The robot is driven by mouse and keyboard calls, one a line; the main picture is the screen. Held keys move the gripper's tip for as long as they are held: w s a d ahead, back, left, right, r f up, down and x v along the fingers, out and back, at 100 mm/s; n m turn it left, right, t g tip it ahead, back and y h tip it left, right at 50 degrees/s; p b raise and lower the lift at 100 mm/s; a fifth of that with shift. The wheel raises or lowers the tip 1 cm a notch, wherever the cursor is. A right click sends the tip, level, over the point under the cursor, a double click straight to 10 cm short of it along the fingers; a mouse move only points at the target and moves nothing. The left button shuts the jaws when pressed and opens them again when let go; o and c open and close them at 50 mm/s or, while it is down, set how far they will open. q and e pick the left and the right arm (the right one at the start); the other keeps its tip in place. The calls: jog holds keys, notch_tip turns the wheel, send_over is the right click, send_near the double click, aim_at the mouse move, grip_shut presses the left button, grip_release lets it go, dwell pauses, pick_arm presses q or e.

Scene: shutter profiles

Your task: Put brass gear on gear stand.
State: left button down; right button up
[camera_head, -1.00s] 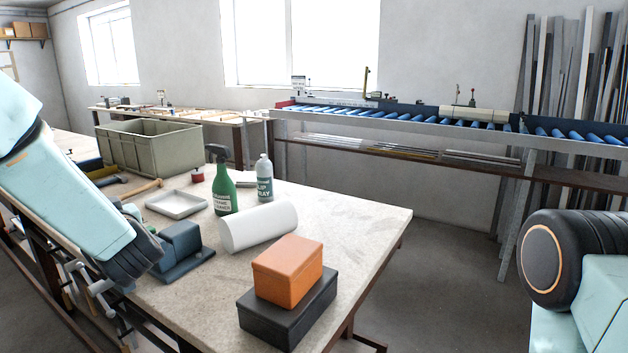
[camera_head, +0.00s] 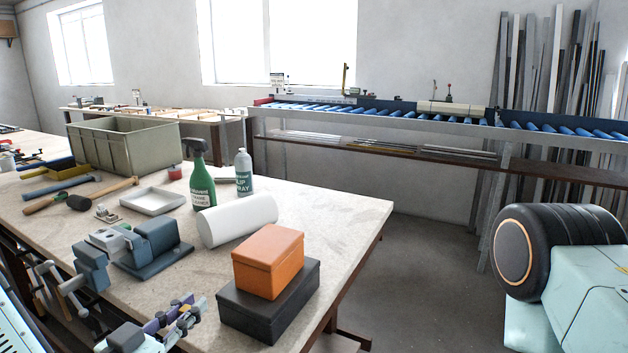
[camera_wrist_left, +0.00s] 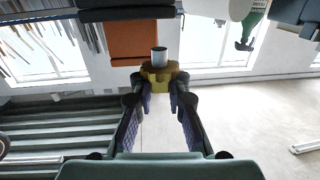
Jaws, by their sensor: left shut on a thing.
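My left gripper (camera_head: 178,312) is at the lower edge of the head view, by the front edge of the bench, with purple finger pads. In the left wrist view my left gripper (camera_wrist_left: 159,88) is shut on the brass gear (camera_wrist_left: 152,75), a yellowish toothed piece between the fingertips. A grey cylinder (camera_wrist_left: 159,56) adjoins the gear; whether it is part of it I cannot tell. I cannot surely pick out the gear stand. My right gripper is out of view.
An orange box (camera_head: 268,262) on a black box (camera_head: 262,318) stands right of the gripper. A blue-grey vice (camera_head: 150,248) lies behind it. A white roll (camera_head: 238,219), green spray bottle (camera_head: 202,178), white tray (camera_head: 153,200) and green crate (camera_head: 125,147) stand farther back.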

pick_arm(q)
jog(key=s+d+f+m+g+h+b, duration=0.1)
jog(key=s+d+f+h+b, duration=0.1)
jog(key=s+f, duration=0.5)
jog(key=shift+s+d+f+m, duration=0.3)
jog(key=shift+s+d+f, duration=0.1)
jog(key=shift+f, duration=0.1)
jog(key=shift+a, duration=0.15)
